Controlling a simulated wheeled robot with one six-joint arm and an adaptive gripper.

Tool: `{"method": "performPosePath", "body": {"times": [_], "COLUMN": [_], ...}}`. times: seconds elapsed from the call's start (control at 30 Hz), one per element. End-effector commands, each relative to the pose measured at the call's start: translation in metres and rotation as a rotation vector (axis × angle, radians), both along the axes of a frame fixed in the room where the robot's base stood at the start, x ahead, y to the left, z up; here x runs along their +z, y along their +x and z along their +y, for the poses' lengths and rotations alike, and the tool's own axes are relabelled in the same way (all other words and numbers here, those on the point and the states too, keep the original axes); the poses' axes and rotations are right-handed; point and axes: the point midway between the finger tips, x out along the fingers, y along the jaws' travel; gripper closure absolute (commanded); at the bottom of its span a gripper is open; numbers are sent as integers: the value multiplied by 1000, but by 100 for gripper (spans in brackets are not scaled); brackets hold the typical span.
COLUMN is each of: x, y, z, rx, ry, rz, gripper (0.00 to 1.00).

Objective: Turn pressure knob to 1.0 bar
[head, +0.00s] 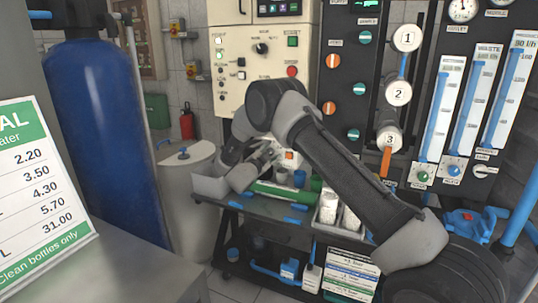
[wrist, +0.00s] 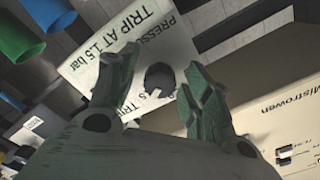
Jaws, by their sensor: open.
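In the wrist view, the dark round pressure knob (wrist: 160,77) sits on a pale plate (wrist: 92,72) lettered "PRESSURE" and "TRIP AT 1.5 bar". A small light mark shows at the knob's lower edge. My gripper (wrist: 161,60) is open, with one finger on each side of the knob in the picture. I cannot tell whether the fingers touch it. In the head view, my gripper (head: 268,154) is above the cart, in front of the cream control panel. I cannot make out the pressure knob there.
A cream control panel (head: 262,85) stands behind. Blue and green cups (wrist: 20,38) show at upper left in the wrist view. A large blue tank (head: 97,130) is at left.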

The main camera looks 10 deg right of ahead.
Motion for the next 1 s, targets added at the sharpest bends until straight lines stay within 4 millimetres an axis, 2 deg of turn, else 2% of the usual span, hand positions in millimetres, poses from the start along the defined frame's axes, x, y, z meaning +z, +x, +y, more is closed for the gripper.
{"method": "performPosePath", "body": {"times": [0.13,0.4,0.77,1.0], "x": [0,0,0,-1], "y": [0,0,0,-1], "z": [0,0,1,1], "rx": [1,1,1,1], "ry": [0,0,-37,-154], "rz": [1,1,28,114], "gripper": [51,97,97,97]}}
